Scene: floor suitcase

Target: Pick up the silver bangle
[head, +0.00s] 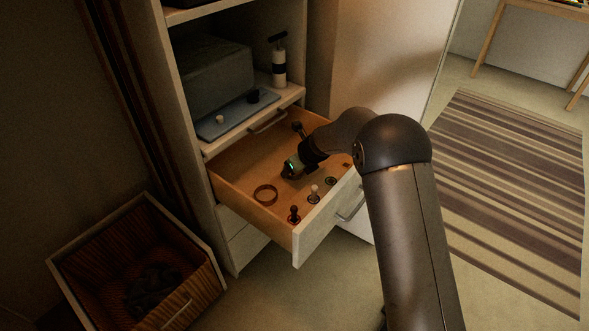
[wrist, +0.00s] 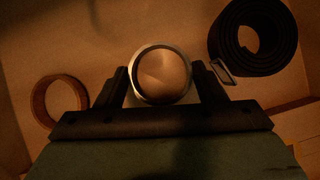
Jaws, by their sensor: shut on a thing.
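The silver bangle (wrist: 134,65) shows in the wrist view as a shiny ring between my fingers. My gripper (wrist: 162,88) is shut on it, one finger against each side, and the tan inside of the ring faces the camera. In the head view my gripper (head: 291,169) is low inside the open drawer (head: 236,160). The bangle cannot be made out there, and I cannot tell if it touches the drawer floor.
A brown ring (head: 265,194) lies to the left of my gripper; it also shows in the wrist view (wrist: 42,103). A rolled black belt (wrist: 250,45) lies close on the right. Several small pieces (head: 314,193) line the drawer front.

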